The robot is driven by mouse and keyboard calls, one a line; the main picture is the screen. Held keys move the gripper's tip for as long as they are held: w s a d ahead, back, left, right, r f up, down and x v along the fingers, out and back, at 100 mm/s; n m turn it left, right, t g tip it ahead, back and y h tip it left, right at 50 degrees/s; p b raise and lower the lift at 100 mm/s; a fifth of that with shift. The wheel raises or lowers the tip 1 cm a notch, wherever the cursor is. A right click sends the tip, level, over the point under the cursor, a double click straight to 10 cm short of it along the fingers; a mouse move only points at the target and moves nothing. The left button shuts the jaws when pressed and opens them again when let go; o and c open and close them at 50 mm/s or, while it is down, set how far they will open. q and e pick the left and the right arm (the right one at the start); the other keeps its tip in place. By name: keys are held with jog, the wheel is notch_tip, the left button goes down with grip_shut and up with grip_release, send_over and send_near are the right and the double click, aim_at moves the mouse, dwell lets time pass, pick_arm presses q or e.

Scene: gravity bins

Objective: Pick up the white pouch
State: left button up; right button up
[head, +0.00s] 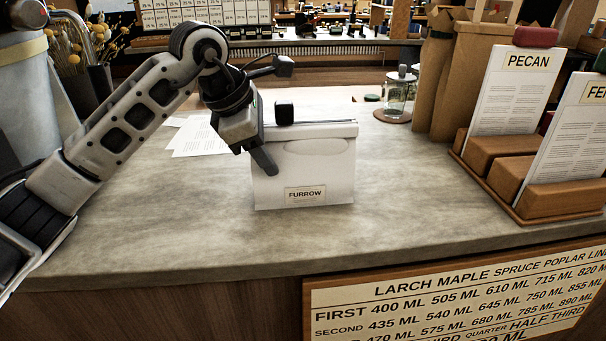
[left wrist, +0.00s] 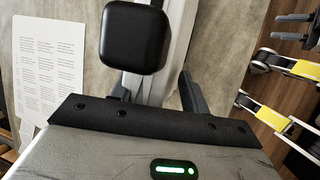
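The white pouch (head: 312,170) stands upright on the grey counter and bears a label reading FURROW. Its top edge is folded flat. My left gripper (head: 277,137) is over the pouch's upper left part. In the left wrist view, the pale pouch top (left wrist: 157,88) passes between the two spread fingers of the left gripper (left wrist: 165,65). A gap shows beside the near finger. My right gripper is not seen.
Printed sheets (head: 198,137) lie left of the pouch. A glass jar (head: 395,97) stands on a round coaster behind to the right. A wooden rack with a PECAN card (head: 505,90) stands at the right. The counter (head: 390,190) right of the pouch is clear.

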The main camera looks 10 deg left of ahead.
pick_arm(q)
grip_shut()
jog(key=shift+r, duration=0.1)
jog(key=r, duration=0.3)
jog(key=shift+a+r, duration=0.2)
jog(key=shift+r, duration=0.15)
jog(key=s+a+r+b, duration=0.1)
jog(key=s+a+r, duration=0.6)
jog(key=a+r, duration=0.2)
jog(key=shift+s+a+r, duration=0.15)
jog(key=shift+s+a, duration=0.1)
jog(key=shift+a, duration=1)
